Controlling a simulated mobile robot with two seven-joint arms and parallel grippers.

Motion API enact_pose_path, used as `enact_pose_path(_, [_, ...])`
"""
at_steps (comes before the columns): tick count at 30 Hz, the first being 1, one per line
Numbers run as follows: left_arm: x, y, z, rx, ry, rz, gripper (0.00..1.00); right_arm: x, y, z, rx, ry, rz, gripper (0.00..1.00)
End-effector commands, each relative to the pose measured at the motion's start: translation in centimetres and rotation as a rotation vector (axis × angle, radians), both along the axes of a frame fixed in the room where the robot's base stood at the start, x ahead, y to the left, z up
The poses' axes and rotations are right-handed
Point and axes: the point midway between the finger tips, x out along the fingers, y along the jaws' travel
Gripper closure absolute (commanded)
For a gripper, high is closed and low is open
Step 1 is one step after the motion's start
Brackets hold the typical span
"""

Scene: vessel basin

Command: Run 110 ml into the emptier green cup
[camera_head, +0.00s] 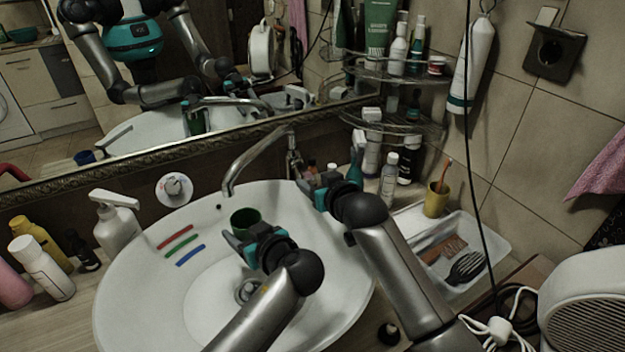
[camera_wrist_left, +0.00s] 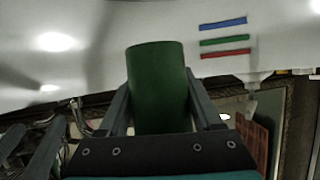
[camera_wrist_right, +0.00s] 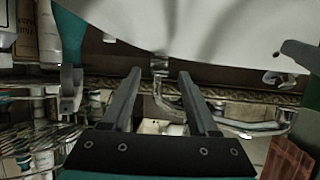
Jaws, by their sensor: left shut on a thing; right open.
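A dark green cup (camera_head: 245,219) is over the basin (camera_head: 125,290), just below and a little right of the spout end of the tap (camera_head: 232,178). My left gripper (camera_head: 255,240) is shut on the cup, which also shows between its fingers in the left wrist view (camera_wrist_left: 158,85). The water level inside is too dark to tell, and no stream shows. My right gripper (camera_head: 312,188) is open and empty beside the tap's base. In the right wrist view the tap (camera_wrist_right: 162,90) shows beyond and between its fingers. I cannot make out a second green cup on the counter.
Red, green and blue strips (camera_head: 180,238) mark the basin wall. A white soap dispenser (camera_head: 115,222) and bottles stand left. Bottles (camera_head: 389,178), a yellow cup (camera_head: 436,199) and a white tray (camera_head: 490,240) with brushes stand right. The mirror (camera_head: 240,60) is behind the tap.

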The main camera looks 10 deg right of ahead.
Motion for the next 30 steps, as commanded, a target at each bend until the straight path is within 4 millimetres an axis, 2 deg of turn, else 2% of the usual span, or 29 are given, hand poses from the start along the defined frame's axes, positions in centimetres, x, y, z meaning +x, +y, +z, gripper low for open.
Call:
enact_pose_path(6, [0.0,0.0,0.0,0.0,0.0,0.0,0.87,1.1,0.4,-0.5,-0.001,0.0,0.001,0.4])
enact_pose_path(18, [0.0,0.0,0.0,0.0,0.0,0.0,0.87,1.4,0.5,-0.6,0.0,-0.001,0.001,0.41])
enact_pose_path(30, [0.0,0.0,0.0,0.0,0.0,0.0,0.87,1.4,0.5,-0.6,0.0,0.0,0.001,0.86])
